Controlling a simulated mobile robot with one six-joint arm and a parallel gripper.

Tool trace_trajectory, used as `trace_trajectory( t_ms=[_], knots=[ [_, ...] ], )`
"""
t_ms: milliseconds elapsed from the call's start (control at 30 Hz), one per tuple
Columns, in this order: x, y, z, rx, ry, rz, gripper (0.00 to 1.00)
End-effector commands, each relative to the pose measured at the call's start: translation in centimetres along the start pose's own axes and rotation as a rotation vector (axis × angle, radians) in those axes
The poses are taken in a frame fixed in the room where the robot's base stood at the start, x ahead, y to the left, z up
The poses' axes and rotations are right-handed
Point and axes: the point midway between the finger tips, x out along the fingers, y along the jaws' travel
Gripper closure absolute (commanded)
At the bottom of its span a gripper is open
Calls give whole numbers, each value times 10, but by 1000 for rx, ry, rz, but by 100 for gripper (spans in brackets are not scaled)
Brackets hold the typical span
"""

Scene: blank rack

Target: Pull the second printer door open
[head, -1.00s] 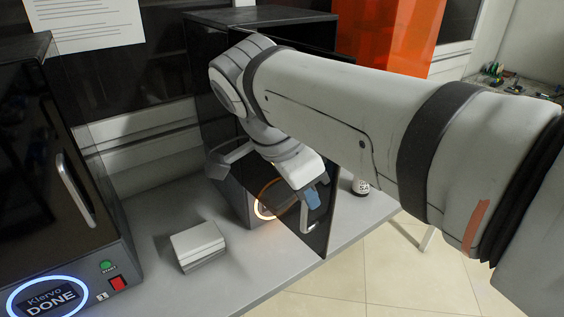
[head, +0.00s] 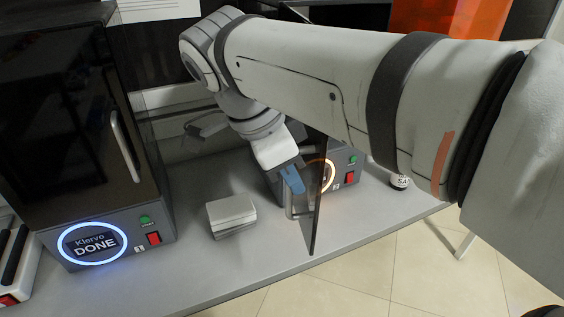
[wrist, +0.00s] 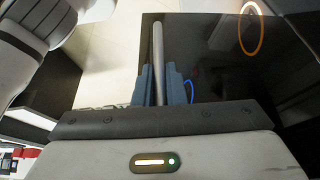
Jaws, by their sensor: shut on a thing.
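The second printer stands at the back right of the bench, with an orange-lit ring (head: 328,178) and a red switch (head: 349,178) on its lower front. Its dark, glossy door (head: 317,205) stands ajar, swung out toward the viewer and seen nearly edge-on. My gripper (head: 292,182), with blue fingers, is at the door's handle. In the wrist view, the gripper (wrist: 160,85) is shut on the upright metal handle (wrist: 158,45), one finger on each side. The dark door panel (wrist: 215,70) fills the area beside the handle. My arm hides most of the printer's upper body.
The first printer (head: 65,130) stands at the left with its door shut and its display reading DONE. A small pale box (head: 231,213) lies on the grey bench (head: 270,262) between the printers.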

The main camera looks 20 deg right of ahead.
Motion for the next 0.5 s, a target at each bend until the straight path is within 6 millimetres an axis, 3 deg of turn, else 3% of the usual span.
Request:
trace_trajectory(
  t_ms=[33,67,300,500],
  knots=[
    [0,1,0,1,-1,3,100],
    [0,1,0,1,-1,4,88],
    [1,0,-1,3,0,3,68],
    [1,0,-1,4,0,2,67]
  ],
)
